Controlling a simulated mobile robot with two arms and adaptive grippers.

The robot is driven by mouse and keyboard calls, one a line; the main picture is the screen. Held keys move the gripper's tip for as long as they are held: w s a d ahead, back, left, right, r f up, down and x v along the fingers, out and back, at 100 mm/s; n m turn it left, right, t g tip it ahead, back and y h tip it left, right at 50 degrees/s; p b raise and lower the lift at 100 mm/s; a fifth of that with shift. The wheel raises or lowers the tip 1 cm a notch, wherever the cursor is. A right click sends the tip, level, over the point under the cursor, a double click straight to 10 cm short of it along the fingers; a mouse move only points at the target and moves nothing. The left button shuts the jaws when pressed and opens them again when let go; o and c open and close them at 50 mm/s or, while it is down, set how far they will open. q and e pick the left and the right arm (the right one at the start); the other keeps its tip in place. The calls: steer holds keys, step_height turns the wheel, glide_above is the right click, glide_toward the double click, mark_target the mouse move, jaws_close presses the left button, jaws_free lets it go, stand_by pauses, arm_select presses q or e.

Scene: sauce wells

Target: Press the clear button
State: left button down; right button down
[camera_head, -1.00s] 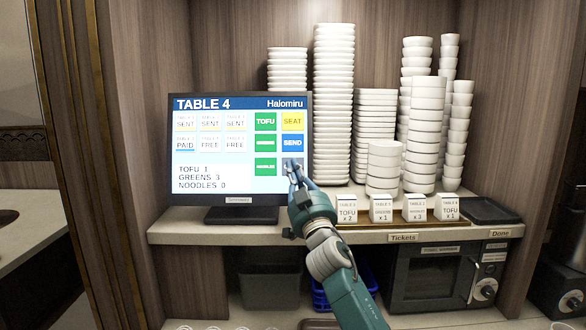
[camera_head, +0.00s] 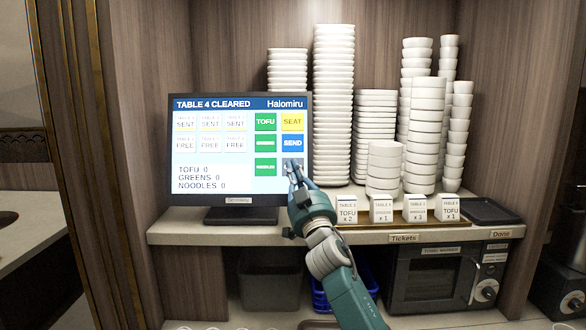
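The order screen (camera_head: 225,176) stands on the shelf and its header reads "TABLE 4 CLEARED". Its list shows tofu, greens and noodles all at 0. Green buttons for tofu, greens and noodles, a yellow SEAT button (camera_head: 292,121) and a blue SEND button (camera_head: 292,143) are at its right. A grey button (camera_head: 287,163) below SEND is mostly hidden by my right gripper; its label cannot be read. My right gripper (camera_head: 292,166) is at that button with its fingertips close together, and the view does not show whether they are fully shut. My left gripper is not in view.
Order tickets (camera_head: 381,210) stand on a wooden strip (camera_head: 375,226) to the right. Tall stacks of white dishes (camera_head: 333,100) and bowls (camera_head: 426,130) fill the shelf behind. A black tray (camera_head: 488,211) lies at the right end. A microwave-like oven (camera_head: 430,277) is below.

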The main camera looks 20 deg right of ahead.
steer(key=shift+s+a+r+p, duration=0.2)
steer(key=shift+s+p, duration=0.35)
steer(key=shift+s, duration=0.2)
steer(key=s+p, duration=0.1)
steer(key=s+a+r+p, duration=0.1)
steer(key=s, duration=0.1)
steer(key=s+p, duration=0.1)
steer(key=shift+s+a+r, duration=0.15)
steer(key=shift+s+r, duration=0.05)
steer(key=shift+s, duration=0.05)
stand_by(0.5)
